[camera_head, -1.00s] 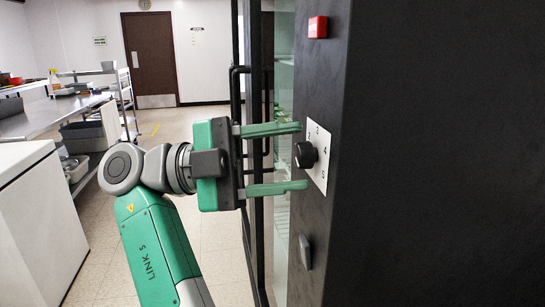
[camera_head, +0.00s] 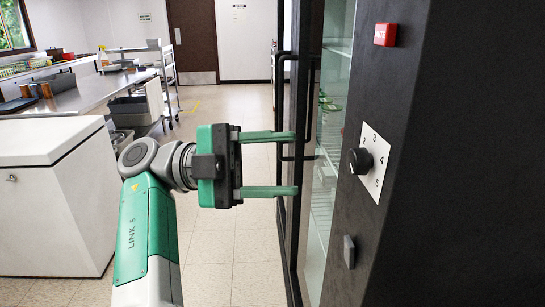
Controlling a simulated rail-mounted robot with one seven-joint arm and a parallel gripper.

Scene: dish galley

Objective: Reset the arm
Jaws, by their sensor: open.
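My gripper (camera_head: 296,163) is at the middle of the head view, on the end of my green and grey arm. Its two green fingers point right and are spread apart, with nothing between them. The fingertips show in front of the dark door frame of a tall black cabinet (camera_head: 460,170); I cannot tell whether they touch it. A black knob (camera_head: 360,161) on a white numbered plate (camera_head: 377,172) is on the cabinet, to the right of the fingertips and apart from them.
A red button (camera_head: 385,35) and a grey switch (camera_head: 349,252) are on the cabinet. Its glass door (camera_head: 325,150) shows shelves inside. A white chest (camera_head: 50,215) stands at the left, with a steel counter (camera_head: 90,92) behind it. Tiled floor (camera_head: 232,265) is clear in between.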

